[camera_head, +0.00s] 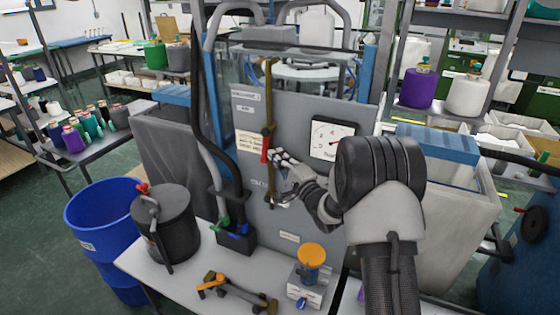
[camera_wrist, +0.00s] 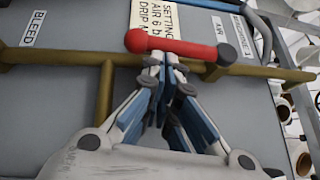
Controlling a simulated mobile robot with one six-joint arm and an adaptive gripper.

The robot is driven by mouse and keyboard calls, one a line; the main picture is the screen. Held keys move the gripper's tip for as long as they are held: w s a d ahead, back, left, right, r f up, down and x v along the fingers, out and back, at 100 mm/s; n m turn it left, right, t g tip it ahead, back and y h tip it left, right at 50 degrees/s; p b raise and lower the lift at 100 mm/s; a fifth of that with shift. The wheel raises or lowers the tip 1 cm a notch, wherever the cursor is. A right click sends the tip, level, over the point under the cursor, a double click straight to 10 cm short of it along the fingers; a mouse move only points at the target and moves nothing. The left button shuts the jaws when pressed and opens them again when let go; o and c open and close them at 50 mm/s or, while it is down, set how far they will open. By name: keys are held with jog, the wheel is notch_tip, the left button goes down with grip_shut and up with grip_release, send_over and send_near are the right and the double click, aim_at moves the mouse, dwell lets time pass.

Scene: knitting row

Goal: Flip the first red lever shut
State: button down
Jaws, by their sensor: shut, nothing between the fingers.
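The red lever (camera_head: 265,148) is on a brass pipe (camera_head: 270,95) that runs upright up the grey panel. In the wrist view the red lever (camera_wrist: 190,47) has a round knob at its left end and a grey pivot at its right. It lies roughly along the brass pipe (camera_wrist: 60,78). My gripper (camera_head: 276,157) is beside the lever, on its right in the head view. In the wrist view my gripper (camera_wrist: 165,68) is shut and empty, its tips at the middle of the lever. I cannot tell whether they touch it.
A pressure gauge (camera_head: 332,138) is on the panel, right of the pipe. Black hoses (camera_head: 197,90) hang on the left. A dark tank (camera_head: 165,225), a yellow-topped device (camera_head: 311,265) and a brass fitting (camera_head: 237,290) are on the bench below. A blue barrel (camera_head: 100,225) stands left.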

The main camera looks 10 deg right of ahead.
aim_at(266, 158)
jog(key=shift+w+a+f+m+t+b, duration=0.15)
jog(key=shift+w+a+m+t+b, duration=0.35)
jog(key=shift+b, duration=0.6)
jog(key=shift+w+a+f+m+t+b, duration=0.15)
jog(key=shift+w+a+t+b, duration=0.15)
jog(key=shift+a+b, duration=0.65)
jog(key=shift+w+a+f+m+t+b, duration=0.15)
jog(key=shift+w+a+m+t+b, duration=0.2)
jog(key=shift+b, duration=0.95)
